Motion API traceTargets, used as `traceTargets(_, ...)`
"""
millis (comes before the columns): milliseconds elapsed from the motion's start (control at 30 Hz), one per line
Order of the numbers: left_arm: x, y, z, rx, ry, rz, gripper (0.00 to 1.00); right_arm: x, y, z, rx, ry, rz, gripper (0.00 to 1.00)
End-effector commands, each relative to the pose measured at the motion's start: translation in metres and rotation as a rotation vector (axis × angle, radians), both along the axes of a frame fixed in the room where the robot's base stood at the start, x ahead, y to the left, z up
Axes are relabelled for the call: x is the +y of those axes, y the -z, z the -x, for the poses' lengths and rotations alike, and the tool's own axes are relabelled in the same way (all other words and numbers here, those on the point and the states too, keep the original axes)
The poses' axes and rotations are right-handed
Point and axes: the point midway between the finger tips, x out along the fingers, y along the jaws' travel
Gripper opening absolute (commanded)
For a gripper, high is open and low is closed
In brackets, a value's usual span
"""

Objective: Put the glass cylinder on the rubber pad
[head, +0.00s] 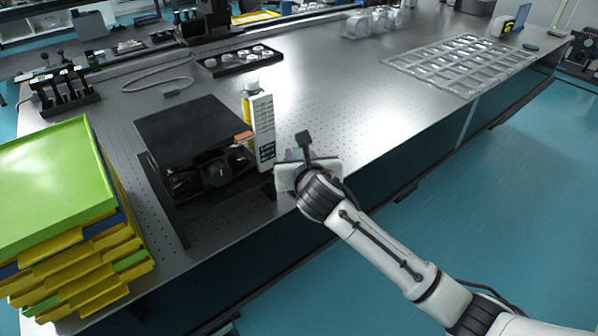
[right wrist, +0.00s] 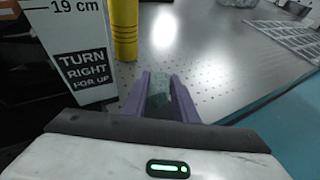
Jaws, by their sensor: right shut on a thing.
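My right gripper (head: 296,155) is above the near edge of the optical table, just right of a white upright panel. In the right wrist view its two purple fingers (right wrist: 162,90) are shut on a greenish, see-through piece, which I take to be the glass cylinder (right wrist: 158,92). In the head view the gripper and wrist mostly hide the cylinder. I cannot make out a rubber pad for certain in either view. My left gripper is not in view.
The white panel (head: 263,130) and a yellow bottle (head: 247,105) stand close left of the gripper, beside a black device (head: 190,135). Stacked trays (head: 55,180) are at left. A black tray (head: 240,60) and clear grid (head: 460,62) lie farther back. The table's middle is clear.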

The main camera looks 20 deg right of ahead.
Motion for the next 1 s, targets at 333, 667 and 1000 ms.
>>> traceTargets(333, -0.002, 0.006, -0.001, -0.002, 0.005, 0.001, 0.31, 0.000, 0.039, 0.000, -0.001, -0.001, -0.001, 0.01)
traceTargets(667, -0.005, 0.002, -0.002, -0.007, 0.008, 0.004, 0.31, 0.000, 0.041, 0.000, -0.001, 0.000, 0.000, 0.31)
traceTargets(1000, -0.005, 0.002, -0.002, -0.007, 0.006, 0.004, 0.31, 0.000, 0.041, 0.000, -0.002, -0.001, 0.000, 0.44)
